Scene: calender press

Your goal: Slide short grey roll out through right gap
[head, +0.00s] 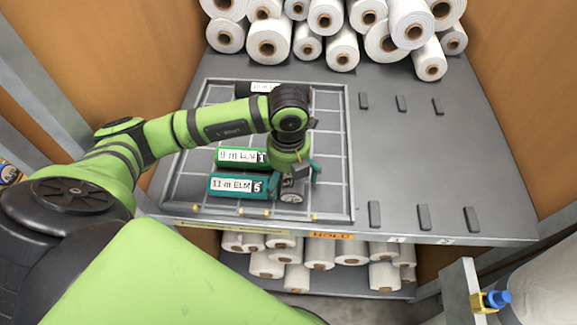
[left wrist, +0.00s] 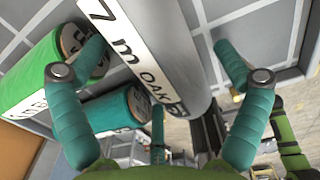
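A grey roll labelled "7 m OAK" (left wrist: 165,50) lies between the spread teal fingers of my left gripper (left wrist: 160,75) in the left wrist view. The fingers stand apart from its sides. In the head view its pale round end (head: 291,197) shows below my left gripper (head: 297,172), near the front of a gridded frame (head: 347,150); most of the roll is hidden by the gripper. Small yellow pins (head: 313,217) stand along the frame's front edge. I cannot clearly make out the right gap. My right gripper is not in view.
A green roll (head: 238,157) and a teal roll (head: 233,186) lie just left of the grey roll. A white-labelled roll (head: 265,87) lies at the frame's back. White rolls (head: 268,40) are stacked behind. The grey deck (head: 420,150) on the right is mostly clear, with small blocks (head: 423,217).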

